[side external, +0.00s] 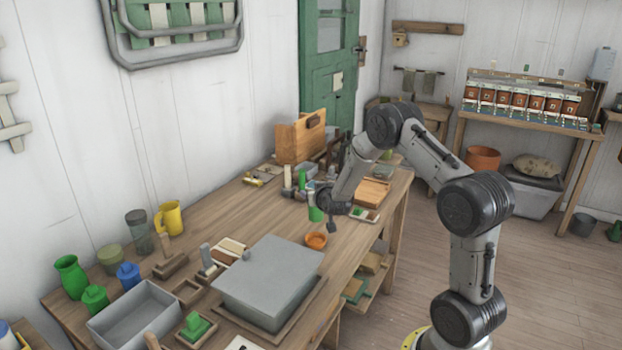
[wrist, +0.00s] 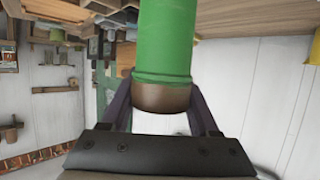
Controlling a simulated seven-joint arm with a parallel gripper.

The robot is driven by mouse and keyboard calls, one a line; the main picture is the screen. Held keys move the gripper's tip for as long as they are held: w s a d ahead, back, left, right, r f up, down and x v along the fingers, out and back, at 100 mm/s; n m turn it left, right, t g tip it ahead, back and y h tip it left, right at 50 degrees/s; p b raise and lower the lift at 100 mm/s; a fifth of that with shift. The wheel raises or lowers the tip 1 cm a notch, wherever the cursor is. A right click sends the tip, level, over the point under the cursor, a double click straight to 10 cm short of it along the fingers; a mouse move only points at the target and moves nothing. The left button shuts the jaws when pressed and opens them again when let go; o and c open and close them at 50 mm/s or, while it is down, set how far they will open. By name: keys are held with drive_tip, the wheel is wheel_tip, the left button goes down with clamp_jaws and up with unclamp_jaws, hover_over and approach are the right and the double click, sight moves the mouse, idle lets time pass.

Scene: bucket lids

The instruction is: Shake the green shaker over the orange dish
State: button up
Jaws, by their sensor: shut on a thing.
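The green shaker (wrist: 165,40), a green cylinder with a brown end band, fills the upper middle of the wrist view. My gripper (wrist: 163,90) is shut on it, with a dark finger on each side. In the side view the shaker (side external: 316,214) shows as a small green piece beside my gripper (side external: 325,203), above the table; its tilt is hard to tell. The orange dish (side external: 316,240) sits on the table just below the held shaker, apart from it. The dish cannot be made out in the wrist view.
A large grey lidded box (side external: 268,280) stands nearer the camera than the dish. A wooden crate (side external: 300,140) and small bottles stand behind my gripper. A yellow mug (side external: 170,217), a green vase (side external: 71,275) and a grey bin (side external: 134,314) are at left. Bare table (side external: 245,205) lies left of the dish.

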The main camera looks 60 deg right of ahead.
wheel_tip(320, 180, down, 6)
drive_tip(key=shift+f, duration=0.15)
idle(0.4)
drive_tip(key=m+y, duration=0.2)
drive_tip(key=m+t, duration=0.1)
drive_tip(key=shift+w+a+y, duration=0.1)
drive_tip(key=shift+a+y, duration=0.15)
drive_tip(key=shift+y, duration=0.15)
drive_tip(key=m+y, duration=0.1)
drive_tip(key=m+t+y, duration=0.1)
drive_tip(key=m+t, duration=0.1)
drive_tip(key=m, duration=0.1)
drive_tip(key=shift+w+a+y, duration=0.2)
drive_tip(key=shift+a+y, duration=0.1)
drive_tip(key=shift+y, duration=0.1)
drive_tip(key=f+m+t+y, duration=0.1)
drive_tip(key=m, duration=0.1)
drive_tip(key=f+m+t+y, duration=0.1)
drive_tip(key=m, duration=0.1)
drive_tip(key=shift+w+a+f, duration=0.1)
drive_tip(key=shift+a+f, duration=0.1)
drive_tip(key=m+t, duration=0.1)
drive_tip(key=f+m+t, duration=0.1)
drive_tip(key=m, duration=0.1)
drive_tip(key=m+y, duration=0.1)
drive_tip(key=shift+w+a+f+t, duration=0.1)
drive_tip(key=shift+a+f+t, duration=0.1)
drive_tip(key=shift+f+t, duration=0.15)
drive_tip(key=shift+r, duration=0.1)
